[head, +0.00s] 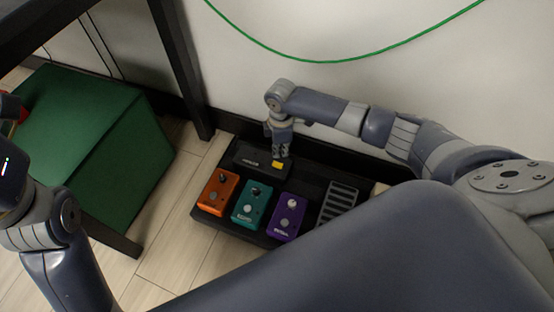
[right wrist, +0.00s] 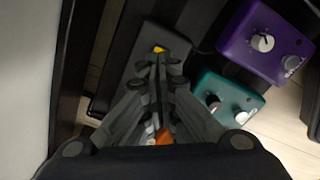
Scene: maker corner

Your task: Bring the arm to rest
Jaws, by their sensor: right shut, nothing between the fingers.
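My right arm reaches in from the right in the head view. Its gripper (head: 281,153) points down over a black box (head: 250,157) with a yellow patch (head: 277,165), at the back of a black pedalboard (head: 207,212). In the right wrist view my right gripper (right wrist: 160,62) is shut and empty, with its tips over the black box (right wrist: 142,62) near the yellow patch (right wrist: 159,49). I cannot tell whether the tips touch it. My left arm shows at the left edge of the head view; its fingers are not visible.
Orange (head: 218,190), teal (head: 252,204) and purple (head: 287,215) pedals sit in a row on the board, beside a ribbed pedal (head: 338,203). A green box (head: 97,130) stands left under a dark table frame (head: 184,70). A green cable (head: 345,59) hangs on the wall.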

